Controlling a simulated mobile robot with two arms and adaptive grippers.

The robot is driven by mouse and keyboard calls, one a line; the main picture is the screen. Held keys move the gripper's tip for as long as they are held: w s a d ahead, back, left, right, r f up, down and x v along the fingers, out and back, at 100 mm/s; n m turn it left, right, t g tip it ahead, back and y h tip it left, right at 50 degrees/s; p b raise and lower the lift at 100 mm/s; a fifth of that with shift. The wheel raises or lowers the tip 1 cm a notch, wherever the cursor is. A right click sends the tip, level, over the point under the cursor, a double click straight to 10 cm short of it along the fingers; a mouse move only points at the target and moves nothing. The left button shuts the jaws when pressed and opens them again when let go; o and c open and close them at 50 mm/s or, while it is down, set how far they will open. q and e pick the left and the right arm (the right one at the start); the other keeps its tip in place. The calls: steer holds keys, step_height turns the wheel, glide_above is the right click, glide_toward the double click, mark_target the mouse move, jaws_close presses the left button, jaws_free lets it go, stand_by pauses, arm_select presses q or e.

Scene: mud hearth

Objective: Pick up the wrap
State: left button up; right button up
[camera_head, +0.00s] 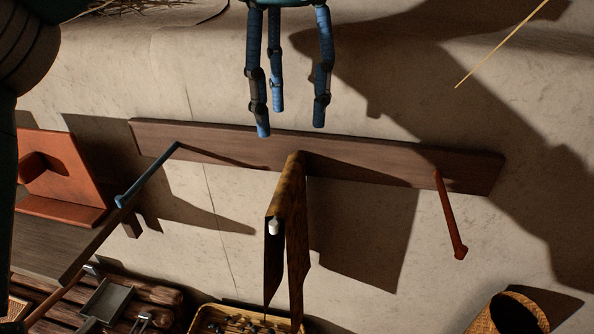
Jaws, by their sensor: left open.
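The wrap (297,225) looks like a brown and golden cloth. It hangs folded over the middle peg of a dark wooden peg board (400,168) on the pale wall. The pale tip of that peg (274,227) shows at the front of the fold. My left gripper (290,118) has blue jointed fingers and is at the top middle. Its fingers are spread, open and empty, and appear above the wrap in the picture, apart from it. The wrap's lower end meets a basket's outline at the bottom edge. My right gripper is not in view.
A blue peg (148,175) sticks out left of the wrap and a red peg (450,215) right of it. An orange-red object (60,180) stands at the left. A shallow basket (205,318) and a round woven container (515,314) are at the bottom.

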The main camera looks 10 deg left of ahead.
mark_target(283, 178)
arm_select(q)
steer(key=f, duration=0.1)
steer(key=s+f, duration=0.1)
steer(key=f, duration=0.1)
steer(key=s+f, duration=0.1)
steer(key=shift+a+f+p, duration=0.2)
steer(key=shift+f+p, duration=0.05)
steer(key=shift+p, duration=0.1)
steer(key=shift+w+f, duration=0.2)
steer(key=shift+f, duration=0.1)
step_height(283, 178, down, 4)
steer(key=p, duration=0.2)
steer(key=shift+f+p, duration=0.2)
steer(key=shift+p, duration=0.2)
steer(key=shift+a+f, duration=0.1)
steer(key=shift+f, duration=0.1)
steer(key=shift+c, duration=1.3)
steer(key=c, duration=0.8)
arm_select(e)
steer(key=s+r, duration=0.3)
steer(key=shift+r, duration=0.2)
